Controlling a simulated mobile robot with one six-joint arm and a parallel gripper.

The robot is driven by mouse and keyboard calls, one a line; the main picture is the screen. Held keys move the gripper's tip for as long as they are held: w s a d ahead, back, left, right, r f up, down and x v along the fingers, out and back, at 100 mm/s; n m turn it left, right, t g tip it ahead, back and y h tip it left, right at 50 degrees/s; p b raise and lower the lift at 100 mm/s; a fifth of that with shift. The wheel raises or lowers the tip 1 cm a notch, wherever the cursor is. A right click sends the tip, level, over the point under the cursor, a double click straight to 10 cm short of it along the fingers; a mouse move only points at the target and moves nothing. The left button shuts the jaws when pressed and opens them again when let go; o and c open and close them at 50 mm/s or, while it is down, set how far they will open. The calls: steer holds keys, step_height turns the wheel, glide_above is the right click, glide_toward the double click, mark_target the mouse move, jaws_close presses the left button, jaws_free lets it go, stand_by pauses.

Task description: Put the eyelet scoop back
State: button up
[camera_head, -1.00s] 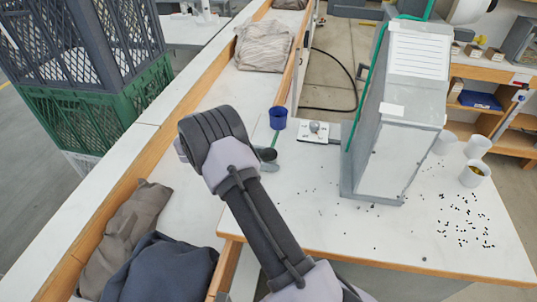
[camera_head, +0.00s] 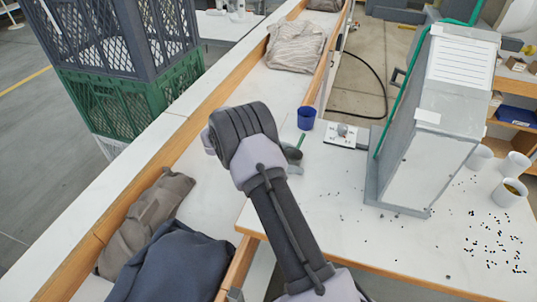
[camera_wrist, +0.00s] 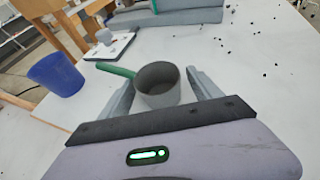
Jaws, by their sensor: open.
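The eyelet scoop is a small grey cup (camera_wrist: 157,88) with a green handle (camera_wrist: 115,70) in the wrist view. Its open mouth faces up and the handle points left. My gripper (camera_wrist: 160,77) is open, with one finger on each side of the cup. Whether either finger touches it, I cannot tell.
A white plate with a grey knob (camera_head: 345,135) lies beside the tall grey press (camera_head: 420,130). White cups (camera_head: 509,192) stand to its right, and dark eyelets are scattered on the white table (camera_head: 340,240). A wood-sided trough with cloth bundles (camera_head: 165,265) runs along the left.

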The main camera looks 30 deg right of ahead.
steer(key=p+v, duration=0.7)
steer(key=v, duration=1)
step_height(320, 180, up, 10)
steer(key=m+t+y, duration=0.2)
steer(key=y, duration=0.1)
steer(key=s+a+r+m+t+y, duration=0.2)
steer(key=s+r+m+y, duration=0.1)
steer(key=s+r, duration=0.5)
steer(key=s+a+r+m+t+y, duration=0.1)
steer(key=s+a+m+t+y, duration=0.3)
steer(key=s, duration=0.7)
steer(key=s+a+r+m+t+y, duration=0.1)
steer(key=s+a+m+t+y, duration=0.2)
steer(key=s+a+m, duration=0.4)
steer(key=s+m+y, duration=0.1)
steer(key=s, duration=0.3)
steer(key=shift+s+a+r+t, duration=0.25)
steer(key=shift+s+r+t, duration=0.15)
steer(key=shift+f+b, duration=0.85)
steer(key=shift+b, duration=0.2)
